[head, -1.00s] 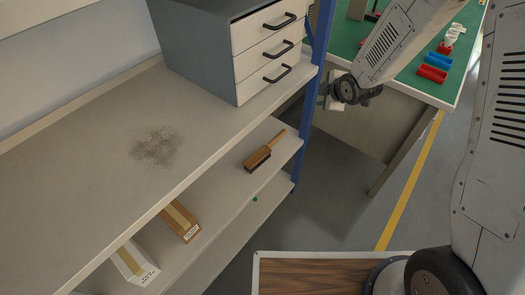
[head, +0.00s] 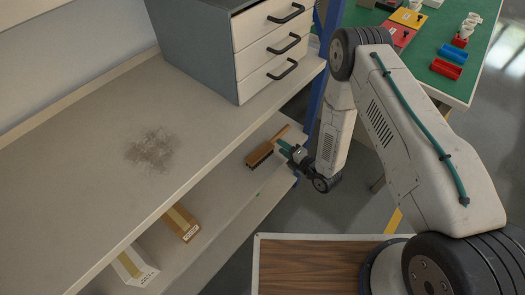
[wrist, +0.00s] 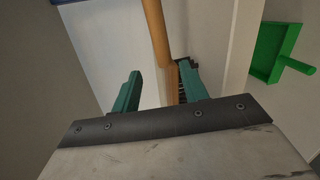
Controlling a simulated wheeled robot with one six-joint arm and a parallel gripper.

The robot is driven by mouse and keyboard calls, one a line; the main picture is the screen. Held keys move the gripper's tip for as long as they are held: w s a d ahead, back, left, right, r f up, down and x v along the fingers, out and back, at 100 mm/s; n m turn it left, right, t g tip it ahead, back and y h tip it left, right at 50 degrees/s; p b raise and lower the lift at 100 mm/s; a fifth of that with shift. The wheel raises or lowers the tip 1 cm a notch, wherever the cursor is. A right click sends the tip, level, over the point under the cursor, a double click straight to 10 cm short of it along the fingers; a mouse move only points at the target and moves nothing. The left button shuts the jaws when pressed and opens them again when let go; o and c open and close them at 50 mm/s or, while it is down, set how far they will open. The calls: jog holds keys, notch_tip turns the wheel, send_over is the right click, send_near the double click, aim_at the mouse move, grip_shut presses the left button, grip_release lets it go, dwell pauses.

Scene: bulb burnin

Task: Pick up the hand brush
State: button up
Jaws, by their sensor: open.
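The hand brush (head: 260,153) lies on the middle shelf near its right end, with a brown wooden block, dark bristles and a wooden handle. My gripper (head: 284,149) is at the shelf's front edge, close to the right of the brush. In the wrist view, the two green fingers (wrist: 158,88) are apart. The brush (wrist: 157,35) shows with its handle pointing away and its block near the right finger, which hides part of it. I cannot tell whether that finger touches it. Nothing is held.
The top shelf (head: 80,170) overhangs the brush's shelf. A grey drawer cabinet (head: 190,50) stands on top. A blue post (head: 325,60) stands by the shelf's right end. Two boxes (head: 181,222) sit left of the brush. A green dustpan (wrist: 272,52) shows in the wrist view.

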aim_at(274, 140)
jog(key=x, duration=0.5)
jog(key=shift+w+d+f, duration=0.15)
jog(key=shift+w+f, duration=0.2)
jog(key=shift+w, duration=0.15)
jog(key=shift+w+a+f, duration=0.1)
jog(key=shift+w+a, duration=0.25)
jog(key=shift+a, duration=0.05)
grip_shut()
